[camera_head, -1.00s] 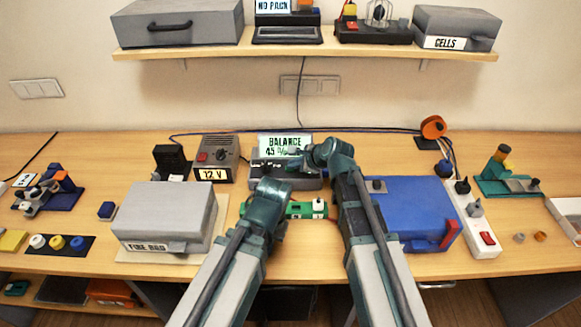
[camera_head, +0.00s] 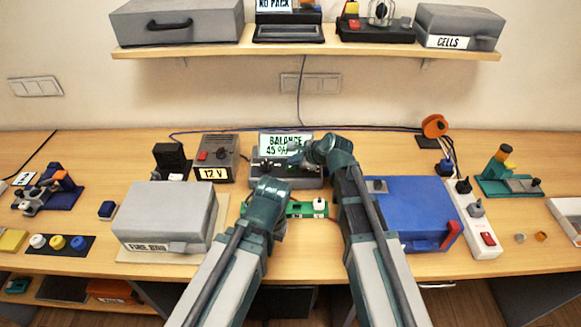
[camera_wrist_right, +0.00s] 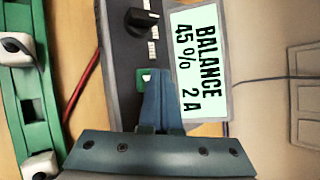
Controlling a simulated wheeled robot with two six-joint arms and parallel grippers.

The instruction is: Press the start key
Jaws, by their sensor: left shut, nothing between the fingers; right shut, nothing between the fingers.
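The charger (camera_head: 286,183) stands at the back middle of the table, its lit screen (camera_head: 285,145) reading "BALANCE 45 %"; in the right wrist view the screen (camera_wrist_right: 200,62) also shows "2 A". A small green key (camera_wrist_right: 142,78) on the charger's panel shows beside my right fingertips, which partly cover it. My right gripper (camera_head: 296,158) is shut and empty, its fingertips at the key; I cannot tell whether they touch it. It also shows in the right wrist view (camera_wrist_right: 154,84). My left gripper (camera_head: 268,188) is shut, in front of the charger; its fingertips are hard to see.
A green board (camera_head: 305,208) lies in front of the charger, between my arms. A black knob (camera_wrist_right: 139,20) sits on the panel. A grey box (camera_head: 165,215) stands left, a blue case (camera_head: 415,205) right. The 12 V supply (camera_head: 216,155) is left of the charger.

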